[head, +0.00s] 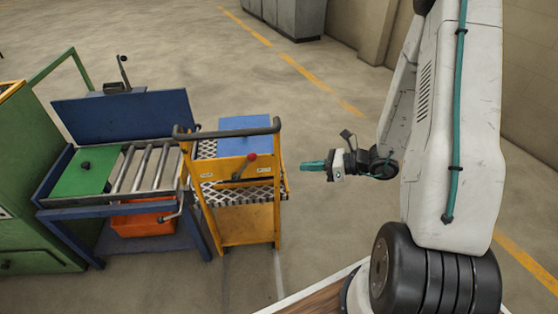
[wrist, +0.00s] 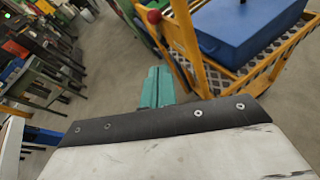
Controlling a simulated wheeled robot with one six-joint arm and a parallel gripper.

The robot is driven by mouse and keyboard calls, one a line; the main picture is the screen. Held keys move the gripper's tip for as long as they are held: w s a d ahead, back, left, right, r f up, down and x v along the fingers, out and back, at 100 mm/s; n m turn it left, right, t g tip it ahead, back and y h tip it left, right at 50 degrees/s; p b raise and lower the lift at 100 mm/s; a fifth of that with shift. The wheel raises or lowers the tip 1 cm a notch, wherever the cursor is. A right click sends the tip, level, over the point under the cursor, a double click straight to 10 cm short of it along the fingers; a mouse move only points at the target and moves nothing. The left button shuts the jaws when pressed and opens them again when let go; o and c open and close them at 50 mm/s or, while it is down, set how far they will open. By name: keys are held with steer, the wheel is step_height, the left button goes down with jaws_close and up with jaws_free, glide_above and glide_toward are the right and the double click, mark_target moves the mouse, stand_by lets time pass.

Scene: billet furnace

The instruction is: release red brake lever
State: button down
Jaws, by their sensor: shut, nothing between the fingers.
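The red brake lever shows as a red knob (head: 252,157) on a dark rod, on the near face of the yellow cart (head: 247,232). The knob also shows in the wrist view (wrist: 154,17), near the top, beside a yellow post. My gripper (head: 303,165), with teal fingers, is to the right of the cart, apart from the knob, and points left toward it. Its teal fingers (wrist: 157,82) are shut and empty in the wrist view, below the knob in the picture. The lever's rod is not clear in the wrist view.
The cart has a dark handlebar (head: 228,134), a blue block (head: 245,124) and a tread-plate shelf. Left of it stand a blue roller table (head: 120,103) with an orange bin (head: 143,224) and a green machine (head: 30,150). Floor between cart and my arm is clear.

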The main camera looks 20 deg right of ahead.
steer(key=x, duration=0.4)
steer(key=r+x, duration=0.1)
steer(key=x, duration=0.3)
steer(key=r+x, duration=0.1)
steer(key=x, duration=0.3)
steer(key=shift+w+a, duration=0.2)
steer(key=shift+w, duration=0.2)
steer(key=shift+w+a+r, duration=0.2)
steer(key=shift+w+a, duration=0.1)
steer(key=shift+w, duration=0.1)
